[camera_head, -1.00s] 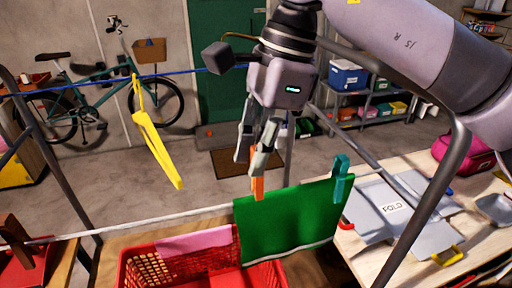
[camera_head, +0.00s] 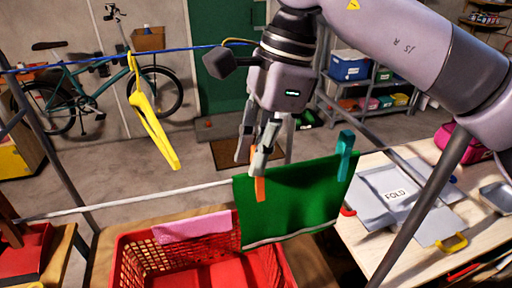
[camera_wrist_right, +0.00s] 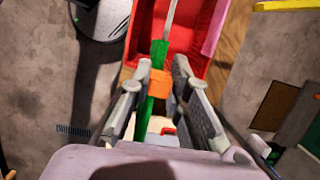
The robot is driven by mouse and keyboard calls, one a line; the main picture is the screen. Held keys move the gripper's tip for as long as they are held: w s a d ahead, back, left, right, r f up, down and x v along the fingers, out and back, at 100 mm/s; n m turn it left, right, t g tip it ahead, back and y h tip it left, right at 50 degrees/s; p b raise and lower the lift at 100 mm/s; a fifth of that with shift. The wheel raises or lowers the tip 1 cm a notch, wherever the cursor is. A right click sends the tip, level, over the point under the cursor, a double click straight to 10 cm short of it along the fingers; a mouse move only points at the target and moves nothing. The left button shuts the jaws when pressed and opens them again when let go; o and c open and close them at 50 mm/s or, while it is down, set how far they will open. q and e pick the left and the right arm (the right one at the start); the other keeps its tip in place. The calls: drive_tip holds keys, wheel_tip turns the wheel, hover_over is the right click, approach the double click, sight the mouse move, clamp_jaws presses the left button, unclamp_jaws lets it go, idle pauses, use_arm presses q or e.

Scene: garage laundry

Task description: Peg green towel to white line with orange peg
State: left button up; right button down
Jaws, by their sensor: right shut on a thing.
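The green towel (camera_head: 292,205) hangs over the white line (camera_head: 130,202) above the red basket. A teal peg (camera_head: 345,155) sits on its top right corner. The orange peg (camera_head: 260,189) is at the towel's top left corner. My right gripper (camera_head: 257,167) is shut on the orange peg, just above the line. In the right wrist view the orange peg (camera_wrist_right: 160,84) sits between the fingers, across the green towel (camera_wrist_right: 146,112). Whether the peg's jaws pinch the towel cannot be told. My left gripper is not in view.
A red basket (camera_head: 128,262) with a pink cloth (camera_head: 192,227) stands below the line. A yellow hanger (camera_head: 152,122) hangs from a blue line (camera_head: 190,50). A table with a grey folding board (camera_head: 385,210) is at the right. Grey rack poles stand on both sides.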

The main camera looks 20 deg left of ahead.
drive_tip(key=c, duration=1.4)
unclamp_jaws()
drive_tip(key=shift+c, duration=0.2)
